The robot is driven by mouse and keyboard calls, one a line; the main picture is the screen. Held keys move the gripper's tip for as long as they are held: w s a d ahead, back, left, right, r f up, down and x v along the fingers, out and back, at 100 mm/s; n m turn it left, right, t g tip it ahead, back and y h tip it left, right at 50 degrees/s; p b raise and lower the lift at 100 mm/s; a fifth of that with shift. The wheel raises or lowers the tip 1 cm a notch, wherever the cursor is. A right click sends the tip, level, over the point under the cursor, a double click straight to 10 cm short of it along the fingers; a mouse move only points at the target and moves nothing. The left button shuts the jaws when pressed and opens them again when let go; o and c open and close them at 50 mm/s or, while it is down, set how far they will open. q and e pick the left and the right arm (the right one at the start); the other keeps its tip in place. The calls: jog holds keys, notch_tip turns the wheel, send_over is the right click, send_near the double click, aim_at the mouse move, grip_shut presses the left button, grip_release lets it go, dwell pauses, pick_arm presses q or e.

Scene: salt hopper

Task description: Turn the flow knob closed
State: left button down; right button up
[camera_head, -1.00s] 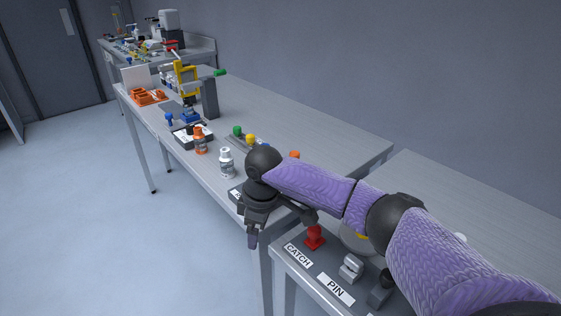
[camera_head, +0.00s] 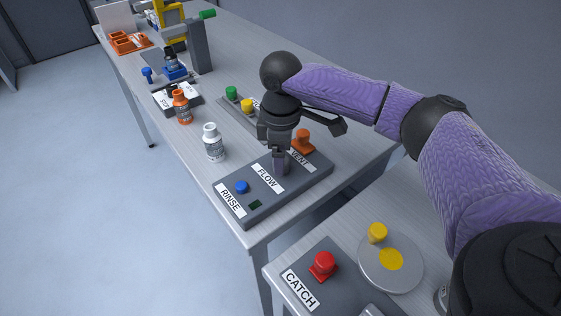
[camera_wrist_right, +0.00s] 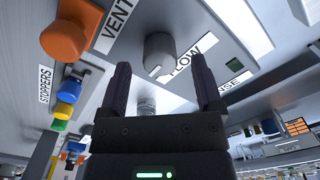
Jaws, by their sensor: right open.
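The flow knob (camera_wrist_right: 160,54) is a grey cylinder beside the FLOW label in the right wrist view. In the head view my right gripper hides it, and only the FLOW label (camera_head: 267,176) shows. My right gripper (camera_head: 280,170) points down over the dark control panel (camera_head: 298,184), between the FLOW and VENT labels. In the right wrist view my right gripper (camera_wrist_right: 160,68) is open, with the knob ahead between the fingertips. I cannot tell whether the fingers touch it. My left gripper is out of view.
An orange knob (camera_head: 302,141) by VENT and a blue knob (camera_head: 241,187) by RINSE flank the flow spot. A red knob (camera_head: 323,264) by CATCH is on the nearer table.

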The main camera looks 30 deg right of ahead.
notch_tip(320, 180, down, 2)
jog(key=shift+f, duration=0.1)
